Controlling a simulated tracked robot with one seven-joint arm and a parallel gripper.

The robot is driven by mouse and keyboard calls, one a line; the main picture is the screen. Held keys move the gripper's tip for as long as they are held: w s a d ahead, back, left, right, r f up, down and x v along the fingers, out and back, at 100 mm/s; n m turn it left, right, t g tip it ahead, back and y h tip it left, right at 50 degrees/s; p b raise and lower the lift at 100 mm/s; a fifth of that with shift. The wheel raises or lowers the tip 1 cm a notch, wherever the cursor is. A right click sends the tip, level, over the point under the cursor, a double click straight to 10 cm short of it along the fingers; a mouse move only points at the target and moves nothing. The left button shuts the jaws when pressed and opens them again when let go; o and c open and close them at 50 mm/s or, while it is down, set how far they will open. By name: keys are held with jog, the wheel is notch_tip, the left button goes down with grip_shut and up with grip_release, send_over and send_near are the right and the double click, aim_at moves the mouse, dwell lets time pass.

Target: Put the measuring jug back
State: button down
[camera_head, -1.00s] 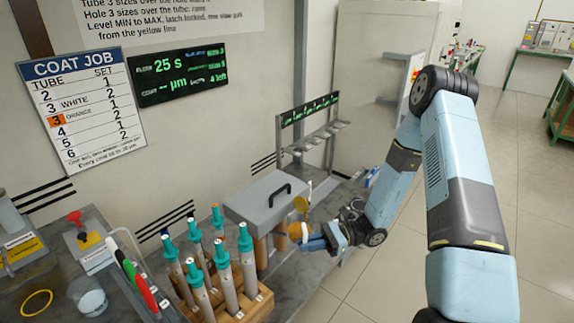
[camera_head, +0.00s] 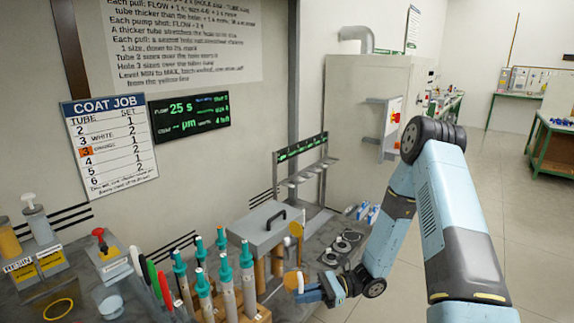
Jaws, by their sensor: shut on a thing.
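My gripper (camera_head: 308,291) is at the lower middle, at the front right of the grey lidded box (camera_head: 257,228). It is shut on a small tan-orange thing (camera_head: 292,282) with a whitish side. This may be the measuring jug, but it is too small to tell. My gripper holds it beside the tubes, and I cannot tell whether it touches the bench. A small clear cup (camera_head: 111,306) stands on the bench at the lower left, and I cannot tell whether that is a jug.
Several teal-capped tubes (camera_head: 225,272) stand in a wooden rack left of my gripper. A yellow round thing (camera_head: 297,229) stands upright by the box. Round dark fittings (camera_head: 343,243) and a grey rack (camera_head: 303,172) are behind. Resin bottles (camera_head: 38,220) stand at the left.

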aim_at(309, 276)
jog(key=w+m+t, duration=0.1)
jog(key=w+t, duration=0.1)
jog(key=w+d+m+t, duration=0.1)
jog(key=w+t, duration=0.1)
jog(key=w+d+m+t+y, duration=0.1)
jog(key=w+m+t, duration=0.1)
jog(key=shift+w+r, duration=0.15)
jog(key=shift+w, duration=0.2)
jog(key=w+d+m+t+h, duration=1.05)
jog(key=w+d+t, duration=0.4)
jog(key=d, duration=0.25)
jog(key=w+r+m+t+h, duration=0.1)
jog(key=w+r+m+h, duration=0.1)
jog(key=r, duration=1.2)
jog(key=shift+w+m+h, duration=0.35)
jog(key=shift+w+m, duration=0.2)
jog(key=shift+w, duration=0.1)
jog(key=shift+a, duration=0.1)
